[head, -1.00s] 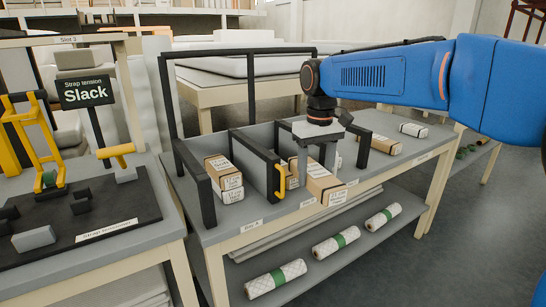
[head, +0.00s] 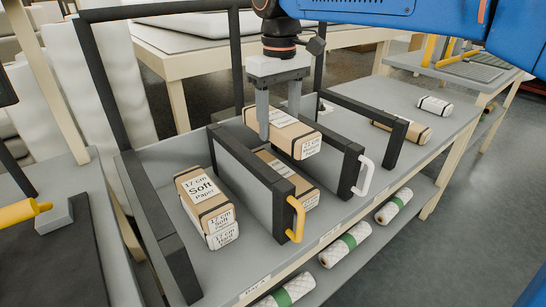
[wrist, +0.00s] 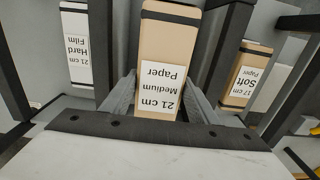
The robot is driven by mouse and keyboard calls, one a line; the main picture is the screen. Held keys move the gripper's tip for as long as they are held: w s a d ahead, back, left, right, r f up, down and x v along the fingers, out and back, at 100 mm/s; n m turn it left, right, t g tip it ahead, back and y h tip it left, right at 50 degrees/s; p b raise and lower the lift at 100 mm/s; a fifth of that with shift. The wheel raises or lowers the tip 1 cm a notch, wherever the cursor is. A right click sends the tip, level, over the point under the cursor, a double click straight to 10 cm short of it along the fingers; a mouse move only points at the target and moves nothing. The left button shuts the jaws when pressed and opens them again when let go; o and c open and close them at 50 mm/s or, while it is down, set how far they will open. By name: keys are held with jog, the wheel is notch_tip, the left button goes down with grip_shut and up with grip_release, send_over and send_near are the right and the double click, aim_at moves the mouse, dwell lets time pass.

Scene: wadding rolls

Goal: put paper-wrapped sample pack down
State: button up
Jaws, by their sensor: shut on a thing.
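The paper-wrapped sample pack (head: 268,128) is a brown block with dark end bands and a white label. In the wrist view the pack (wrist: 170,45) reads "21 cm Medium Paper". My gripper (head: 280,122) is shut on it, one finger on each side; the finger on the far side is partly hidden by the pack. The pack is held above the middle bay, between the yellow-handled divider (head: 255,175) and the white-handled divider (head: 340,158). Another brown pack (head: 290,172) lies below it in that bay. I cannot tell whether the two touch.
Further right lie a brown pack (head: 405,128) and a white pack (head: 434,105). In the wrist view a white "21 cm Hard Film" pack (wrist: 76,45) lies beyond a divider. White rolls (head: 345,245) lie on the lower shelf.

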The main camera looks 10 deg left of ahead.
aim_at(278, 170)
notch_tip(278, 170, down, 10)
jog(key=shift+r, duration=0.1)
dwell(0.4)
jog(key=o, duration=1.1)
jog(key=shift+c, duration=0.2)
notch_tip(278, 170, up, 12)
jog(key=shift+r, duration=0.1)
